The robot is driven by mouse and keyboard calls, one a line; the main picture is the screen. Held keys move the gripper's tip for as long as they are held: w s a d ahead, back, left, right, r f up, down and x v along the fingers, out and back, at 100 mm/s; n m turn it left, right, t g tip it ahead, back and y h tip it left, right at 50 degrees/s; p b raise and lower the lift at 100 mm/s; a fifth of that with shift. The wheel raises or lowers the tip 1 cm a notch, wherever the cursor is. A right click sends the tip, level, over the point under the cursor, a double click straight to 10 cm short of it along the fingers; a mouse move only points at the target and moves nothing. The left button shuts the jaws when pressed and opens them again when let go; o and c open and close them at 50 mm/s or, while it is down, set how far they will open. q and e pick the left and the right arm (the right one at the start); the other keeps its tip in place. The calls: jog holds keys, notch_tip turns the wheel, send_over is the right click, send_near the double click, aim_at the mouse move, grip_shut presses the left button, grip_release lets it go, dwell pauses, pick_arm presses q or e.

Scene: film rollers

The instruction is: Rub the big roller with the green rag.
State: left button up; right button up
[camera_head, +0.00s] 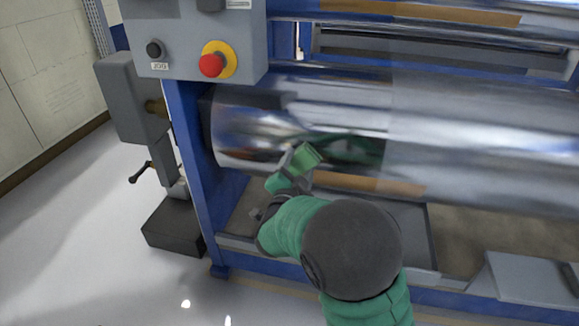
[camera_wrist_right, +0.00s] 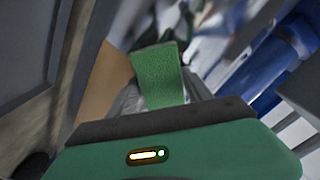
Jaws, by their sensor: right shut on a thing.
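The big roller (camera_head: 460,125) is a wide, shiny metal cylinder lying across the blue machine frame in the head view. The green rag (camera_head: 308,157) is at the tip of my right gripper (camera_head: 298,165), in front of the roller's lower left part. The rag (camera_wrist_right: 158,75) also shows in the right wrist view, at the end of the gripper. My right gripper is shut on the rag. The rag looks close to the roller's surface, but I cannot tell whether it touches. My left gripper is not in view.
A grey control box (camera_head: 195,40) with a red button (camera_head: 211,65) sits above the roller's left end. A grey tray (camera_head: 418,240) lies below the roller. A blue frame post (camera_head: 190,150) stands left of my arm. Open white floor (camera_head: 75,220) lies to the left.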

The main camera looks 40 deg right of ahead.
aim_at(313, 166)
jog(key=shift+s+d, duration=0.35)
jog(key=shift+s, duration=0.05)
jog(key=shift+s+d+b, duration=0.45)
jog(key=shift+s+d, duration=0.65)
jog(key=shift+s, duration=0.2)
jog(key=shift+s+d+b, duration=0.45)
jog(key=shift+s+d, duration=0.65)
jog(key=shift+s, duration=0.2)
jog(key=shift+w+a+r, duration=0.1)
jog(key=shift+w+a, duration=0.2)
jog(key=shift+w, duration=0.1)
jog(key=shift+w+a+r+p, duration=0.1)
jog(key=shift+w+a+p, duration=0.35)
jog(key=shift+w+a, duration=0.7)
jog(key=shift+w+a+f+p, duration=0.1)
jog(key=shift+w+a+p, duration=0.3)
jog(key=shift+w+a, duration=0.75)
jog(key=shift+w+a+f+p, duration=0.1)
jog(key=shift+w+a+p, duration=0.3)
jog(key=shift+w+a, duration=0.7)
jog(key=shift+w+a+p, duration=0.25)
jog(key=shift+w+a, duration=0.15)
jog(key=shift+w, duration=0.4)
jog(key=shift+w+a+p, duration=0.2)
jog(key=shift+w+a, duration=0.2)
jog(key=shift+w, duration=0.35)
